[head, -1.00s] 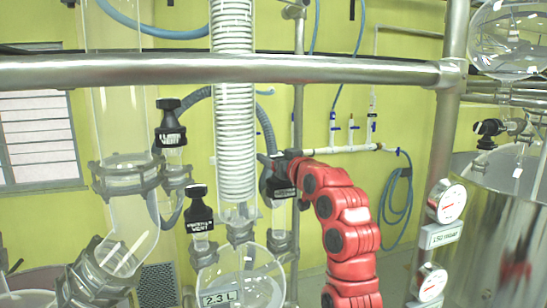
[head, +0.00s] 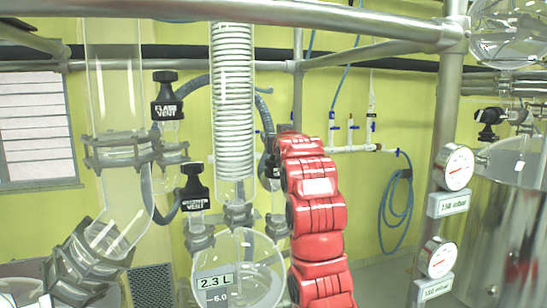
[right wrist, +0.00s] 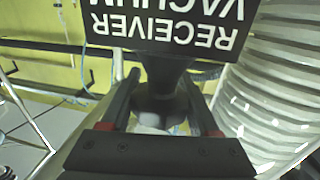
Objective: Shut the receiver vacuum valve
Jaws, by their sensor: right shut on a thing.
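The receiver vacuum valve, with a black handle labelled RECEIVER VACUUM (right wrist: 165,30), fills the top of the right wrist view, its lettering upside down. My right gripper (right wrist: 160,95) is shut on its dark stem, one finger on each side. In the head view the valve (head: 270,168) is a dark shape left of my red arm, partly hidden by it. It sits above the right neck of the round glass receiver (head: 262,265). I cannot tell from the handle how far the valve is turned. My left gripper is not in view.
A receiver vent valve (head: 195,190) and a flash vent valve (head: 167,100) stand to the left. The glass coil condenser (head: 232,110) rises close beside my right gripper. A metal rail (head: 230,10) crosses above. Gauges (head: 455,167) stand at right.

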